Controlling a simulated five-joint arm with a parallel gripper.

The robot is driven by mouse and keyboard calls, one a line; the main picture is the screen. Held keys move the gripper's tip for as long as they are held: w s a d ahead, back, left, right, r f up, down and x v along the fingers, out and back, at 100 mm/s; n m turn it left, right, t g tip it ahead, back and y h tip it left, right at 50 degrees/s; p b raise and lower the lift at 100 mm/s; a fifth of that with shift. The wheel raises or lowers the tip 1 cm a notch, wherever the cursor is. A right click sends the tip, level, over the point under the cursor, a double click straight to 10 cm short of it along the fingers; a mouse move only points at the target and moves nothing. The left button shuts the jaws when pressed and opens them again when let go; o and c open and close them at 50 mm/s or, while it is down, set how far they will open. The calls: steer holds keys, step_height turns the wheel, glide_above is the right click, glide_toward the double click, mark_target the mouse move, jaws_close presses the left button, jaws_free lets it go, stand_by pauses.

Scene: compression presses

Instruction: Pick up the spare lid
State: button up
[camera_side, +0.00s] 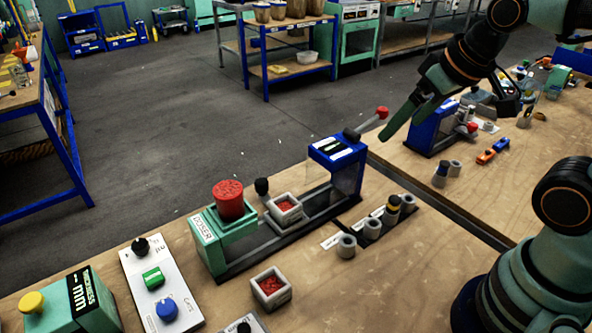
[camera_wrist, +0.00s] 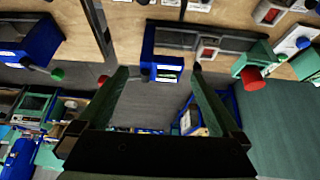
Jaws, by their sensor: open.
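I cannot single out the spare lid for certain. Several small grey round pieces stand in a row right of the press: a front one (camera_side: 347,247), a hollow-looking one (camera_side: 372,229), one with a dark and yellow top (camera_side: 391,211) and a back one (camera_side: 408,203). My gripper is apart from all of them.
A green doser (camera_side: 225,245) with a red hopper (camera_side: 229,200) stands at the rail's left end. A tray of red grains (camera_side: 286,211) sits on the rail; another (camera_side: 270,289) is on the bench. A second blue press (camera_side: 432,132) stands beyond the bench gap.

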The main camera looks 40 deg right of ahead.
steer(key=m+g, duration=0.6)
steer(key=m, duration=1)
glide_above(243, 327)
step_height(243, 327, down, 12)
steer(key=f, duration=0.6)
steer(key=shift+s+a, duration=0.1)
steer(key=shift+s, duration=0.15)
steer(key=shift+w+f, duration=0.2)
steer(key=shift+f, duration=2.9)
steer(key=c, duration=1.4)
